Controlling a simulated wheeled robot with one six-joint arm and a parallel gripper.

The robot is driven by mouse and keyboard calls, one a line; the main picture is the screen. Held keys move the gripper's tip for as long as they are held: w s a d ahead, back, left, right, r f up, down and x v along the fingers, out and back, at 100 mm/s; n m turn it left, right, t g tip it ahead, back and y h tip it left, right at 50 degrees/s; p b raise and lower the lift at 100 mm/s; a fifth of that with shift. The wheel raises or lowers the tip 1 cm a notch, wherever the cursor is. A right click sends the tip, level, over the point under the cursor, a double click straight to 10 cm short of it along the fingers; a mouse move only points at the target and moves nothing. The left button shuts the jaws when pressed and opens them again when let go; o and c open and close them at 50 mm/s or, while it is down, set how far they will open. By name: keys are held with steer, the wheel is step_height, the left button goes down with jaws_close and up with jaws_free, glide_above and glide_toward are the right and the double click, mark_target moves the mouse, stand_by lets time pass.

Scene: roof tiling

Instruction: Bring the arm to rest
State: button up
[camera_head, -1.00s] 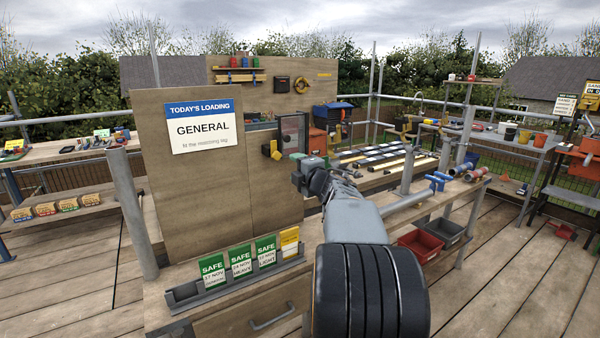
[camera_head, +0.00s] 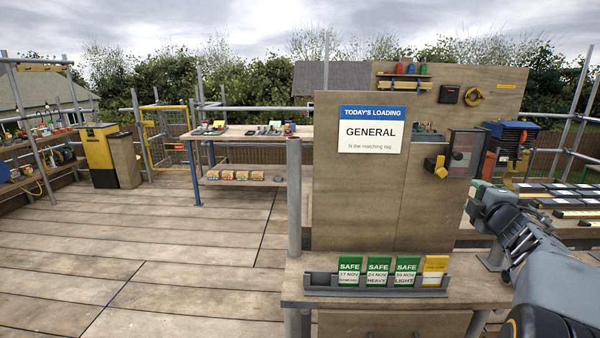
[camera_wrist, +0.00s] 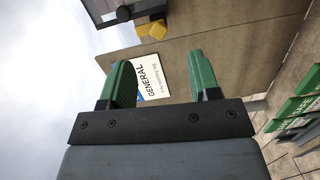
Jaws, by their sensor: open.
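My arm reaches up from the lower right in the head view, and my gripper (camera_head: 476,196) is at its far end, in front of the board's right side. In the wrist view my gripper (camera_wrist: 162,82) shows two green fingers spread wide apart with nothing between them. Behind the fingers is the wooden board (camera_head: 352,205) with its white and blue sign (camera_head: 371,130) reading GENERAL. The gripper is apart from the board and from the yellow and black fitting (camera_head: 437,166) beside it.
A grey rack (camera_head: 320,290) on the bench holds several green SAFE tags (camera_head: 378,270) and a yellow one (camera_head: 435,268). A shelved table (camera_head: 250,131), a yellow bin (camera_head: 97,150) and a yellow gate (camera_head: 170,135) stand at the left. Open decking (camera_head: 160,250) lies at left.

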steer(key=s+d+f+m+g+h, duration=0.4)
steer(key=f+m, duration=0.1)
steer(key=m, duration=0.3)
steer(key=s+a+f+m+g+p, duration=0.3)
steer(key=s+a+f+m+g, duration=0.1)
steer(key=a+f+m+g, duration=0.15)
steer(key=s+a+g+y+p, duration=0.1)
steer(key=s+a+y+p, duration=0.1)
steer(key=a, duration=0.8)
steer(key=s+a+r+g+y+p, duration=0.1)
steer(key=s+a+y+p, duration=0.2)
steer(key=s+a, duration=0.3)
steer(key=s+a+g+y+p, duration=0.2)
steer(key=s+a+y+p, duration=0.1)
steer(key=a, duration=1.1)
steer(key=shift+s+r+m+p, duration=0.3)
steer(key=shift+s+m+p, duration=0.15)
steer(key=shift+p, duration=0.35)
steer(key=shift+d, duration=0.1)
